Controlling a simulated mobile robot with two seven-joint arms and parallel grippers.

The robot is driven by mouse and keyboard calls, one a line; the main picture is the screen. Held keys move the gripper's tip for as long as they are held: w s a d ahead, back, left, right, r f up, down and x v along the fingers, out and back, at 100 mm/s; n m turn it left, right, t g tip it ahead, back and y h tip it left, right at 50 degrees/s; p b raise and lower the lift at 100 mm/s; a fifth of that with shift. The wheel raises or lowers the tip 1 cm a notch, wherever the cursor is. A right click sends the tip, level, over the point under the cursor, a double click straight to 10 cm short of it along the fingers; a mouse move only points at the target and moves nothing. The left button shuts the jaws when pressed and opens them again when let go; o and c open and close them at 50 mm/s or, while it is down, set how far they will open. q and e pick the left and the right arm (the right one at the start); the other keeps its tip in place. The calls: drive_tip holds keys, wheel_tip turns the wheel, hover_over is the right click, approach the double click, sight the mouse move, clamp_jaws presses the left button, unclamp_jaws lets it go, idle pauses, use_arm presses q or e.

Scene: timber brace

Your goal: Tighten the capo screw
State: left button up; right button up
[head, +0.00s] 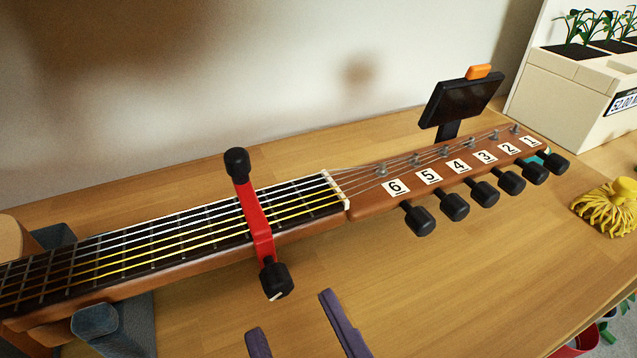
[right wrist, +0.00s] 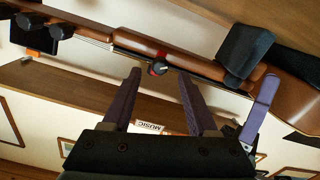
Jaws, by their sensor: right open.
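A red capo (head: 256,218) is clamped across the guitar neck (head: 170,240) a few frets below the nut. Its black screw knob (head: 276,280) with a white mark hangs at the near side of the neck, and a black knob (head: 236,162) stands at the far side. My right gripper (head: 292,318) has purple fingers, open and empty, just in front of and below the screw knob, not touching it. In the right wrist view the knob (right wrist: 160,67) lies beyond and between the open fingers (right wrist: 160,85). My left gripper is not in view.
The headstock (head: 450,172) has several black tuning pegs and numbered labels. A dark tuner screen (head: 461,98) stands above it. A grey padded support (head: 100,325) holds the neck. A yellow tasselled object (head: 608,208) and a planter (head: 570,90) stand at right.

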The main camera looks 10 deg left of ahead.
sight(282, 293)
drive_tip(key=shift+x, duration=2)
clamp_jaws()
